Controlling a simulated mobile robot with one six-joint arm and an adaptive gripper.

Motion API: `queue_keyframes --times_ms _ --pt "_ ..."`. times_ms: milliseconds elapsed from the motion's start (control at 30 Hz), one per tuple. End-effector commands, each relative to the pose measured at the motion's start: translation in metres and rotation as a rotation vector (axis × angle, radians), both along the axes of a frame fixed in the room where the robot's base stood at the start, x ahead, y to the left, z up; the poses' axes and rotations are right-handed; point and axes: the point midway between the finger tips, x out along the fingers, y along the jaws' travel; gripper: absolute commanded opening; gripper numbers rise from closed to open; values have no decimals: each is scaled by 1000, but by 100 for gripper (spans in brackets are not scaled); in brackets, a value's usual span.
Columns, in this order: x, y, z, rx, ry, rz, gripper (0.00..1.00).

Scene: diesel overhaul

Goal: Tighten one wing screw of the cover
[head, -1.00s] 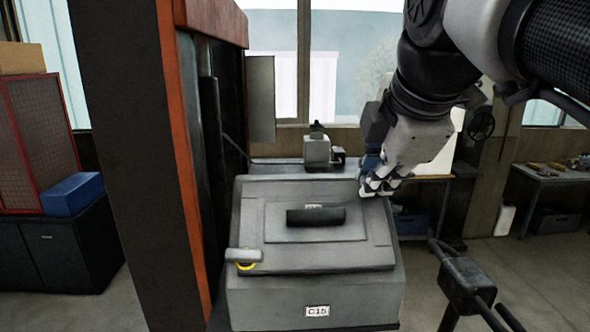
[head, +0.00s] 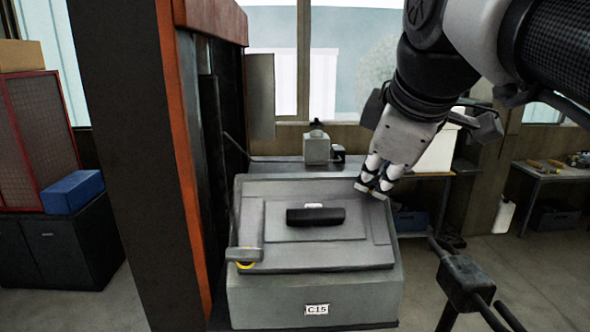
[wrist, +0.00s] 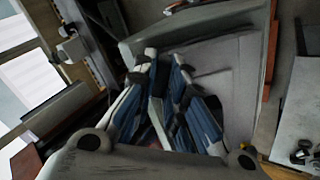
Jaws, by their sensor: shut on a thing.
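The grey cover (head: 290,262) lies on the grey engine housing labelled C15 (head: 262,300), with a black handle (head: 315,216) in its middle. A wing screw (head: 243,255) with a yellow ring shows at the cover's near left corner. My gripper (head: 374,187) points down at the cover's far right corner. Its fingers are close together, shut on a wing screw there that the fingers hide. In the wrist view my blue and white fingers (wrist: 160,72) reach to the edge of the cover (wrist: 228,80); the screw between them cannot be made out.
A dark post with an orange edge (head: 185,190) stands close on the left. A small grey device (head: 317,150) sits behind the cover. A black bar with a block (head: 462,280) is at the near right. A workbench (head: 550,172) stands further right.

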Motion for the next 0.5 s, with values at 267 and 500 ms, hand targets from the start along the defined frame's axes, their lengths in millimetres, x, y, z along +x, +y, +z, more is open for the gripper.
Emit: queue_keyframes --times_ms 267,500 --pt "0 0 0 60 0 -81 0" --pt "0 0 0 222 0 -298 0"
